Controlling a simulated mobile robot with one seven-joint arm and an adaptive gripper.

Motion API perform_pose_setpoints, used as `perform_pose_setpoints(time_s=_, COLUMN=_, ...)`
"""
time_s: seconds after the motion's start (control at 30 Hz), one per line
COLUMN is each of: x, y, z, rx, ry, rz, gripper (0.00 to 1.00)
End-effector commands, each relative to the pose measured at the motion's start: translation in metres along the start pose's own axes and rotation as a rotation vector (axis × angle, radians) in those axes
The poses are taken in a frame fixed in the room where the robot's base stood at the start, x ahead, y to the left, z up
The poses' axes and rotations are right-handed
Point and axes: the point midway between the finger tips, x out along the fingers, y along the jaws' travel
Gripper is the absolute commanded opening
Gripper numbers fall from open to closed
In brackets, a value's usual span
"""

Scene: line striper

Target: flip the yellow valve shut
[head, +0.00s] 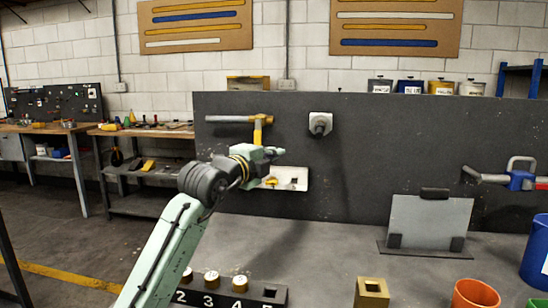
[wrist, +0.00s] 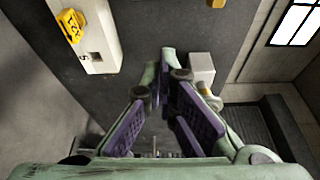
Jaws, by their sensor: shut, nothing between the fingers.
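The yellow valve (head: 258,129) is on the dark upright panel in the head view, left of the panel's middle. Its yellow part hangs downward, and a grey bar runs left from its top. At the top edge of the wrist view a small yellow piece (wrist: 217,3) shows, probably part of the valve. My gripper (head: 276,152) is just below and right of the valve in the head view and covers what lies behind it. Its fingers (wrist: 165,62) are together and empty in the wrist view. I cannot tell whether it touches the valve.
A white plate (head: 298,178) with a yellow piece is below my gripper. A square plate with a dark knob (head: 320,123) is to the right. A blue valve (head: 520,180) is farther right. A grey stand (head: 430,220), gold block (head: 371,293) and orange cup (head: 475,294) occupy the bench.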

Motion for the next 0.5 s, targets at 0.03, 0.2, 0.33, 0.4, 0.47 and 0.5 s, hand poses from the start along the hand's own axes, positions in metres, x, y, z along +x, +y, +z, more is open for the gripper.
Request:
perform_pose_setpoints(time_s=0.03, x=-0.012, y=0.005, z=-0.001, rx=0.001, ry=0.000, rz=-0.001, gripper=0.00)
perform_pose_setpoints(time_s=0.2, x=-0.042, y=0.004, z=-0.001, rx=0.002, ry=0.001, rz=0.001, gripper=0.00)
perform_pose_setpoints(time_s=0.33, x=-0.054, y=0.003, z=-0.001, rx=0.001, ry=0.002, rz=0.001, gripper=0.00)
perform_pose_setpoints(time_s=0.4, x=-0.057, y=0.003, z=-0.001, rx=0.000, ry=0.003, rz=0.002, gripper=0.00)
perform_pose_setpoints(time_s=0.47, x=-0.059, y=0.002, z=-0.001, rx=0.000, ry=0.002, rz=0.002, gripper=0.00)
perform_pose_setpoints(time_s=0.5, x=-0.059, y=0.002, z=-0.001, rx=0.001, ry=0.002, rz=0.002, gripper=0.00)
